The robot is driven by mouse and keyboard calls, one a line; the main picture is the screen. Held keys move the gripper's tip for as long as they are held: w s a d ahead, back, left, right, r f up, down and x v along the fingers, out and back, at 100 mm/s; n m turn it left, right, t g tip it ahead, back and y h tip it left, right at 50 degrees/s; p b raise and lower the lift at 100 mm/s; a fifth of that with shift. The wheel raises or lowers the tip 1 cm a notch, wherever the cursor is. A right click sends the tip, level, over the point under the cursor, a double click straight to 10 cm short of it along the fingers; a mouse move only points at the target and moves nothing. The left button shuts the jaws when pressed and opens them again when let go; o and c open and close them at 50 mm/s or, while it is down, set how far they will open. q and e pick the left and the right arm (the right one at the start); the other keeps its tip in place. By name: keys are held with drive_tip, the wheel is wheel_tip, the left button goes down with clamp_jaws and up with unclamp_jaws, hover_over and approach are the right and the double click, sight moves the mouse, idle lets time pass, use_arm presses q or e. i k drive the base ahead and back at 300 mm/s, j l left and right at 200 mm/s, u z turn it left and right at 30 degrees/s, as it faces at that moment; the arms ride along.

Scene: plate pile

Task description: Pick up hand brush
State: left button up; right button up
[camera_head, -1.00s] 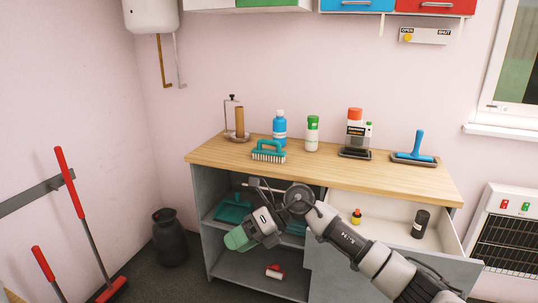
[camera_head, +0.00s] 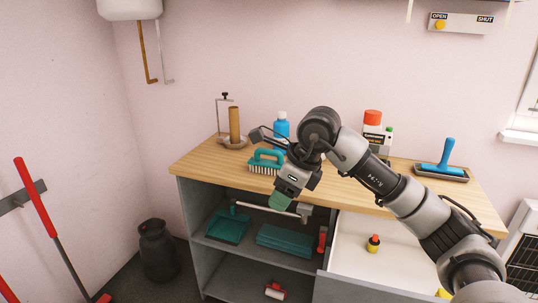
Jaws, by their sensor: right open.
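A teal hand brush (camera_head: 266,160) with pale bristles sits upright on the wooden countertop (camera_head: 205,161), near its front edge at the left. My right gripper (camera_head: 280,202) is open, its green fingertips pointing down in front of the cabinet and appearing just right of and below the brush. It appears empty and apart from the brush. The right end of the brush lies close to my gripper in the picture. My left gripper is not in view.
A teal dustpan (camera_head: 229,225) lies on the shelf below. An open drawer (camera_head: 352,243) juts out at the right.

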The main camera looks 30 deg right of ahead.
sight(257, 163)
drive_tip(key=i+l, duration=0.95)
drive_tip(key=i, duration=0.15)
